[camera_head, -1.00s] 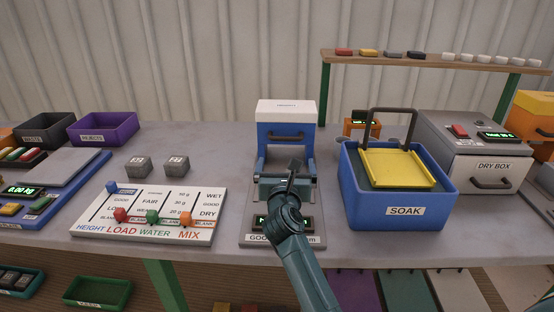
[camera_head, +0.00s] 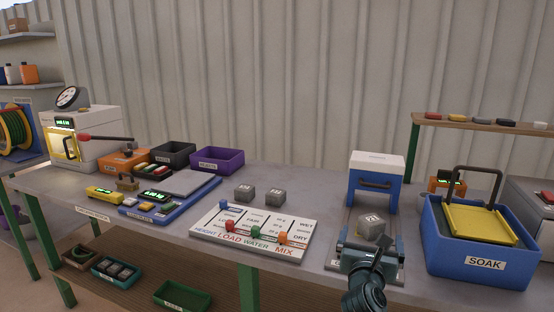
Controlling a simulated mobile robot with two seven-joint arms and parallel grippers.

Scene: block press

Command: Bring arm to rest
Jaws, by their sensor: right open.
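My right gripper (camera_head: 372,247) is open in the head view, low at the right, over the near end of the blue and white device (camera_head: 376,180). A grey block (camera_head: 371,227) with a printed label sits on that device's base plate, just beyond my gripper. From this view I cannot tell whether the gripper touches it. Part of the device's front is hidden behind my gripper and wrist. My left gripper is not in view.
The blue SOAK tub (camera_head: 482,264) is close to the right of my arm. A blue scale (camera_head: 170,198), a purple bin (camera_head: 217,160) and a white press machine (camera_head: 84,140) are to the left.

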